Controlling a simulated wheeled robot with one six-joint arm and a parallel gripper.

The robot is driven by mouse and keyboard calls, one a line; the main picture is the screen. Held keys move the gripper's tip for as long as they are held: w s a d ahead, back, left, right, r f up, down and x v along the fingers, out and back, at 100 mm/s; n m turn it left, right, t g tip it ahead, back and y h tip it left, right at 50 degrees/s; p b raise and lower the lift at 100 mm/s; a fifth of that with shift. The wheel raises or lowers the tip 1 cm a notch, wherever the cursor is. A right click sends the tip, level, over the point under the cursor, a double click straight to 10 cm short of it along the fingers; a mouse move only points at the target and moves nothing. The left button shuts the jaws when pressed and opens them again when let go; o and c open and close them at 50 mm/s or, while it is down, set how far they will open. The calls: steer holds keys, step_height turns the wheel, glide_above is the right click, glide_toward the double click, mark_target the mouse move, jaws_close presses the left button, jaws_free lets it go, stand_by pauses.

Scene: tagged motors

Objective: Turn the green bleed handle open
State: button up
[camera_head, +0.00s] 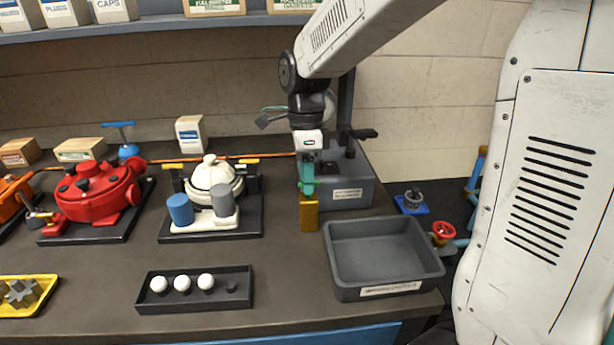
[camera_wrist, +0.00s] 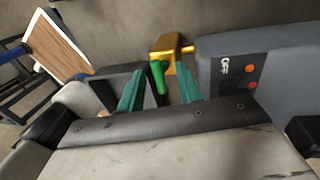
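The green bleed handle (camera_wrist: 158,77) shows in the wrist view as a short green bar attached to a brass fitting (camera_wrist: 172,48). My gripper (camera_wrist: 160,82) has two teal fingers, apart from each other, with the green handle between them in the picture. A gap shows on each side of the handle, so the fingers are not closed on it. In the head view my gripper (camera_head: 307,187) points down just above the brass fitting (camera_head: 309,214), beside the grey labelled box (camera_head: 347,190). The handle cannot be made out there.
The grey box also shows in the wrist view, with an OFF label and orange-red dots (camera_wrist: 235,75). An empty grey tray (camera_head: 383,292) stands to the right in front. A white-lidded unit (camera_head: 212,180) and a red motor (camera_head: 97,200) stand to the left.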

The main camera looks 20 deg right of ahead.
jaws_close()
